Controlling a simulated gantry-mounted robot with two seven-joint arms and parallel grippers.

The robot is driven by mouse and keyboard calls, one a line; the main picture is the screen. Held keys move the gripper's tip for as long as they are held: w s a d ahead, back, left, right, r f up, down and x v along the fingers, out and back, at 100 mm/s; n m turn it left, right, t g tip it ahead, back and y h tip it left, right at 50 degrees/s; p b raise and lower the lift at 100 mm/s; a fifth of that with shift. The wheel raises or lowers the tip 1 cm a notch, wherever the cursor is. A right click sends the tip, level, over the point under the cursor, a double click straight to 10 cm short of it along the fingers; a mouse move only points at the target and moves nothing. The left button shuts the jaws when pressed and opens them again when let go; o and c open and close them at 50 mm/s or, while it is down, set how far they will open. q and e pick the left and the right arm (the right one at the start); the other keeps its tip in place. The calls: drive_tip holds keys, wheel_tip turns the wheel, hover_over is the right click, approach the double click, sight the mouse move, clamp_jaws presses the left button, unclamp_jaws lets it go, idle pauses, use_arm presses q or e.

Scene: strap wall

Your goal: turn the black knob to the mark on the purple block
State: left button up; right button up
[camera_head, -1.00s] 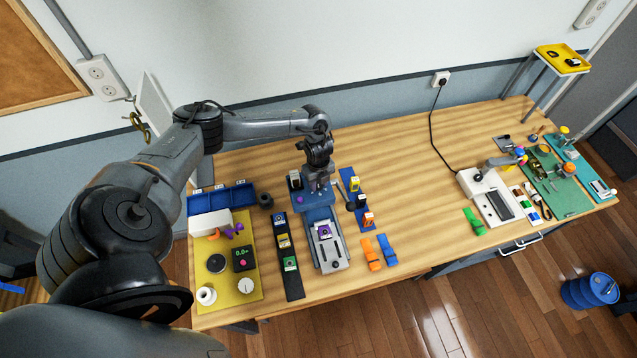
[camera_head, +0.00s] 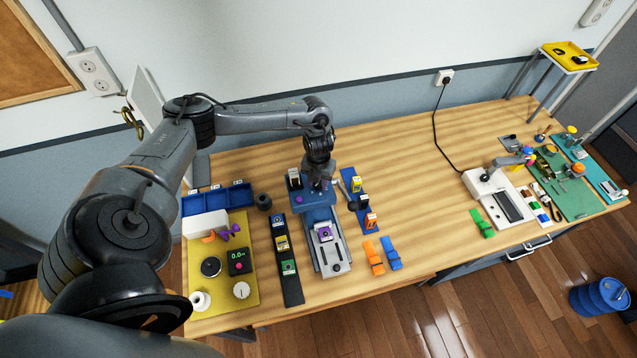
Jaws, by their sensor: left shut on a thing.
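The small purple block (camera_head: 324,234) with a dark round centre, which looks like the black knob, sits on a grey slide (camera_head: 330,258) at the front of a blue fixture (camera_head: 314,201). The mark is too small to make out. My left gripper (camera_head: 318,187) points down at the blue fixture, behind the purple block and apart from it in the picture. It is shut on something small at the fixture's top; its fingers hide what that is. My right gripper is not in view.
A black strip (camera_head: 293,290) with blue, yellow and green blocks lies left of the slide. A blue strip (camera_head: 363,212) with small blocks stands right of it. Orange and blue pieces (camera_head: 374,257) lie further right. A yellow mat (camera_head: 218,295) is at left; the table's middle is clear.

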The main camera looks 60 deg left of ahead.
use_arm(q)
drive_tip(key=shift+m, duration=0.4)
drive_tip(key=o, duration=1)
drive_tip(key=shift+o, duration=0.2)
drive_tip(key=shift+r, duration=0.55)
wheel_tip(320, 180, up, 4)
drive_tip(key=shift+f+b, duration=0.1)
drive_tip(key=shift+b, duration=0.4)
drive_tip(key=shift+r+p, duration=1.35)
drive_tip(key=shift+r, duration=1.65)
